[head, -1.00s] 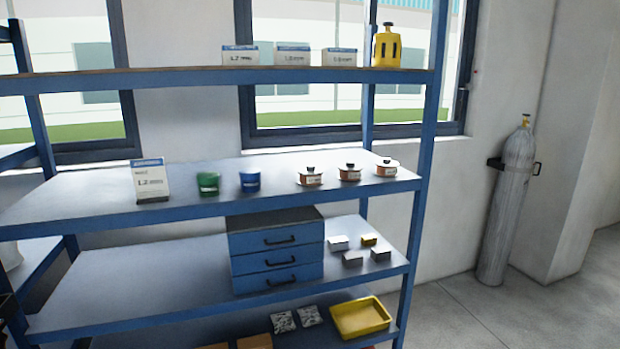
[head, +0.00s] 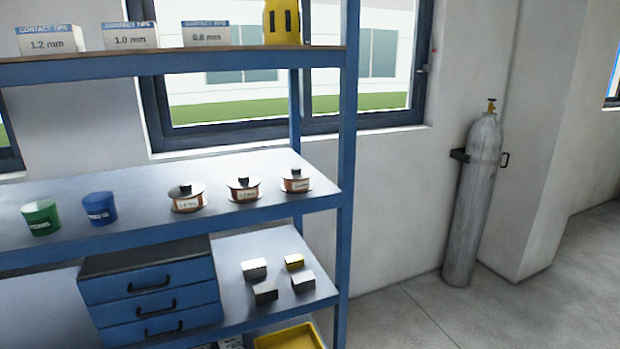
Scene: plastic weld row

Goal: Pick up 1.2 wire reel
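Three copper-coloured wire reels with pale flanges and dark hubs stand in a row on the middle shelf (head: 140,178): a left reel (head: 187,203), a middle reel (head: 244,194) and a right reel (head: 294,185). Each has a small white label. The left label seems to read 1.2 mm, but the print is too small to be sure; I cannot read the other two. Neither of my grippers is in view.
Green (head: 41,217) and blue (head: 99,209) tubs stand left of the reels. Contact tip boxes (head: 130,36) and a yellow container (head: 282,22) are above. Below are a blue drawer unit (head: 150,292), small boxes (head: 254,268) and a yellow tray (head: 290,338). A gas cylinder (head: 473,200) stands right; floor between is clear.

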